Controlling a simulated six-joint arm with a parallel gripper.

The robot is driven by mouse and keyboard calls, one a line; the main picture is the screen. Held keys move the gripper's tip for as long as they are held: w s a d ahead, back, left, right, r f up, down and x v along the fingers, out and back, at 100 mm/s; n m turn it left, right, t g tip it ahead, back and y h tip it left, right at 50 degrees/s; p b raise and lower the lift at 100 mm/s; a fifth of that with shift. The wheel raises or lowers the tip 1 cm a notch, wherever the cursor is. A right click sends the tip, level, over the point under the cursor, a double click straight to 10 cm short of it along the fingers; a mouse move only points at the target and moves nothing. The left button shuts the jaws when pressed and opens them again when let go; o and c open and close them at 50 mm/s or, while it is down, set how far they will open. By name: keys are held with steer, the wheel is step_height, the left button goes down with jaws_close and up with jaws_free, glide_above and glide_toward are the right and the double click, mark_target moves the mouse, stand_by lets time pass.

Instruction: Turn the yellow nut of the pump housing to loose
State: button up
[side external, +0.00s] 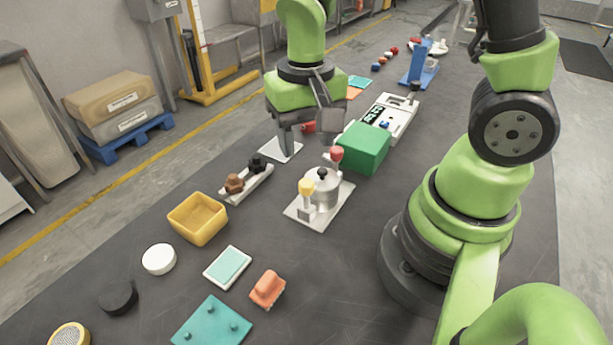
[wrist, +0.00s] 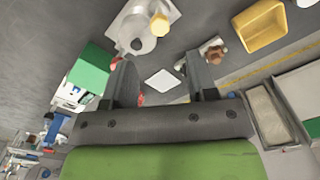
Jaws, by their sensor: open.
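The pump housing (side external: 322,187) is a round grey metal body on a white plate, right of the middle in the side view. It also shows at the top of the wrist view (wrist: 135,35). The yellow nut (side external: 306,187) stands upright at its near left side; the wrist view shows it too (wrist: 159,25). A red knob (side external: 337,153) rises behind the housing. My gripper (side external: 310,145) hangs beyond the housing, apart from the nut. In the wrist view my gripper (wrist: 161,64) has its fingers spread with nothing gripped between them.
A green block (side external: 363,148) stands close right of my gripper. A small white plate (side external: 280,150) lies below it. A narrow holder with brown and black parts (side external: 246,184) and a yellow bin (side external: 198,219) are to the left.

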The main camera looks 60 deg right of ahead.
mark_target(306, 183)
step_height(306, 183, down, 8)
steer(key=shift+f, duration=0.15)
stand_by(0.4)
steer(key=c, duration=0.9)
